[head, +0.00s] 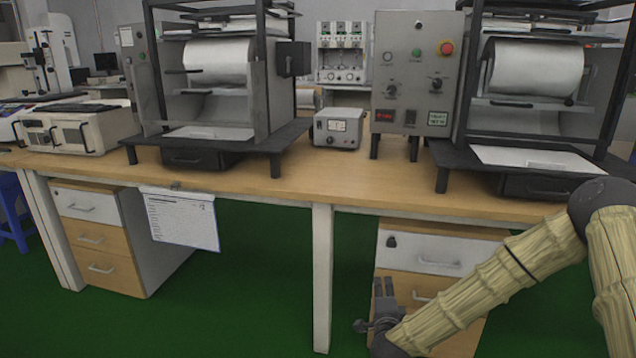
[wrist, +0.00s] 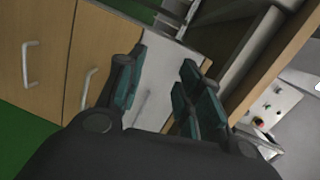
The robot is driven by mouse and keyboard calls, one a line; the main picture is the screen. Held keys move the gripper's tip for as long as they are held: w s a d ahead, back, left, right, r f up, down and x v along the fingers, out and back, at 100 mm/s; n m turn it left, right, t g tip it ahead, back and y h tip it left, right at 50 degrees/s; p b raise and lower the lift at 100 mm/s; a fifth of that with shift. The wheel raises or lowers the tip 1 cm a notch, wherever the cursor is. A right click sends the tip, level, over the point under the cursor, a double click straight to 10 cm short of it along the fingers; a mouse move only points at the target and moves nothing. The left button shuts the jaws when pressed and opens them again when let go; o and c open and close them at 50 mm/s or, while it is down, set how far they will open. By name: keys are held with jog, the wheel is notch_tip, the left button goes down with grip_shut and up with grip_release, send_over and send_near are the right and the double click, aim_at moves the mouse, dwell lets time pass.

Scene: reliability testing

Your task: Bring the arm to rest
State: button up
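My gripper (head: 384,300) is at the lower right of the head view, in front of the drawer cabinet (head: 447,246) under the bench. It points upward, below the level of the tabletop. My arm comes in from the right edge and bends down to it. In the wrist view, the two fingers of my gripper (wrist: 158,92) stand apart with a clear gap between them. Nothing is held. The drawer fronts (wrist: 92,65) lie beyond the fingers, tilted in this view.
The wooden bench (head: 310,180) spans the view, carrying test machines (head: 215,65), a control box (head: 417,70) and a small meter (head: 337,128). A paper sheet (head: 181,218) hangs from its front edge. Another drawer cabinet (head: 160,235) stands at left. Green floor (head: 255,290) is free between the cabinets.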

jog(key=s+a+f+n+g+y, duration=0.2)
jog(key=s+a+f+n+g, duration=0.25)
jog(key=s+f, duration=0.55)
jog(key=s+a+f+n+g+y, duration=0.25)
jog(key=s+f+n, duration=0.35)
jog(key=s+f, duration=0.45)
jog(key=s+d+f+n+g+h, duration=0.1)
jog(key=s+d+f+n+g, duration=0.15)
jog(key=s, duration=0.75)
jog(key=s+d+f+n+g, duration=0.2)
jog(key=s+d+n+g, duration=0.15)
jog(key=s, duration=0.65)
jog(key=s+d+f+n+g+h, duration=0.15)
jog(key=s+g, duration=0.25)
jog(key=s, duration=0.6)
notch_tip(320, 180, up, 30)
jog(key=p, duration=3.1)
jog(key=shift+w+t+y, duration=0.3)
jog(key=shift+w+y, duration=0.05)
jog(key=shift+y, duration=0.05)
jog(key=shift+c, duration=0.5)
